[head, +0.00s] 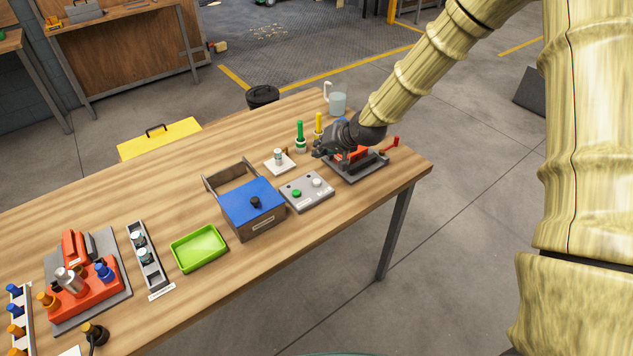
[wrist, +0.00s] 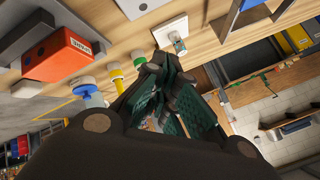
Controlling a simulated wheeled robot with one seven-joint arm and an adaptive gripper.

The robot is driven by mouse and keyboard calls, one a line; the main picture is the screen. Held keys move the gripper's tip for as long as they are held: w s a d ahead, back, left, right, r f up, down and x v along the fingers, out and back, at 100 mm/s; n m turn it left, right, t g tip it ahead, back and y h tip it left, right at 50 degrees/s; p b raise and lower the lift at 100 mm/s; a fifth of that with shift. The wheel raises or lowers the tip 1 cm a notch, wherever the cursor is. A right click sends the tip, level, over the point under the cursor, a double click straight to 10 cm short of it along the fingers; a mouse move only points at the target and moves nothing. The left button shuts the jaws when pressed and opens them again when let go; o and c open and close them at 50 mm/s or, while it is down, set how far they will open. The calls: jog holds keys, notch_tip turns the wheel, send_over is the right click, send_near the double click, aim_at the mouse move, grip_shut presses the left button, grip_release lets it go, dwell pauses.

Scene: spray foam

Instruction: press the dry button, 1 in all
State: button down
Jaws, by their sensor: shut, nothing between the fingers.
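A grey button panel (head: 307,193) lies on the wooden table right of the blue-topped box. It carries a green button (head: 296,193) and a white button (head: 317,182), each with a small label I cannot read, so I cannot tell which is the dry one. Part of a grey panel with a white round knob (wrist: 142,6) shows at the top of the wrist view. My gripper (head: 318,153) is shut and empty. It is above the table beyond the panel, apart from both buttons. Its dark fingers with green pads show in the wrist view (wrist: 158,72).
The blue-topped box (head: 252,205) stands left of the panel. A grey-based red device (head: 360,168) is to the right, a white square plate (head: 280,163) to the left. A green tray (head: 199,248) lies nearer.

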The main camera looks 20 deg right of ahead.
aim_at(319, 179)
jog(key=shift+f+b, duration=2.3)
jog(key=shift+f, duration=1.75)
jog(key=shift+f+b, duration=0.45)
jog(key=shift+f, duration=0.45)
jog(key=shift+a+r+p, duration=0.1)
jog(key=shift+r+p, duration=0.5)
jog(key=shift+r, duration=0.35)
jog(key=shift+r+p, duration=1.6)
jog(key=shift+r, duration=0.95)
jog(key=shift+f, duration=0.1)
